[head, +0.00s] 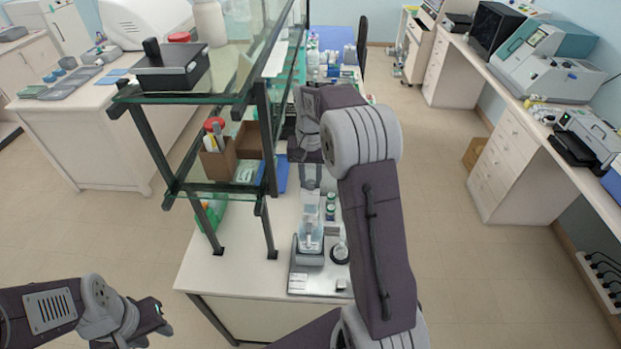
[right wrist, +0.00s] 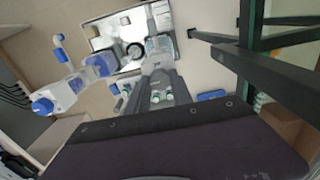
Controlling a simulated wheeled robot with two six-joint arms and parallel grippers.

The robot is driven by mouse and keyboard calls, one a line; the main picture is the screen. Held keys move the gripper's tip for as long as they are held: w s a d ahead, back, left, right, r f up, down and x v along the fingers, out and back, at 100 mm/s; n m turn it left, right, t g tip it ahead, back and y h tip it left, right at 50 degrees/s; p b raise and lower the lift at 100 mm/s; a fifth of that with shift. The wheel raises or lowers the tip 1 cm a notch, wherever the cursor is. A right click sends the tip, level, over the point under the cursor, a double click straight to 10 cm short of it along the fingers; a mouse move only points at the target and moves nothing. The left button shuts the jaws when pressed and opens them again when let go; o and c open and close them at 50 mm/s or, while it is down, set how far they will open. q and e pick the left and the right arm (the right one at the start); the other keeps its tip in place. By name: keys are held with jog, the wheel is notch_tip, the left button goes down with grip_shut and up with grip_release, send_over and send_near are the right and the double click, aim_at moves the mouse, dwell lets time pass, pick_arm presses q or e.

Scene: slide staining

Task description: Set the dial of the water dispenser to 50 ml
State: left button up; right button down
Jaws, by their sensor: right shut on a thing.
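A clear upright container (head: 311,210) with a bluish lower part shows in the head view, above a grey base (head: 308,250) on the white table. My right gripper (head: 311,181) comes down over its top and is shut, apparently on this container; the exact contact is hard to see. In the right wrist view my gripper (right wrist: 158,52) hides what lies under it. A tall white and blue device (right wrist: 72,82), perhaps the water dispenser, stands to its left there, apart from it. I cannot make out the dial or its setting. My left gripper (head: 158,318) is low at the left, away from the table.
A white tray (right wrist: 108,28) lies under the gripper, with a dark-rimmed round vessel (right wrist: 135,50) by it. A glass shelf (head: 215,90) on dark posts stands close left of my right arm. Small bottles (head: 330,208) stand behind.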

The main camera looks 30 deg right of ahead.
aim_at(311, 183)
dwell(0.3)
jog(key=c, duration=1.1)
grip_release()
notch_tip(311, 183, up, 9)
jog(key=shift+b, duration=0.65)
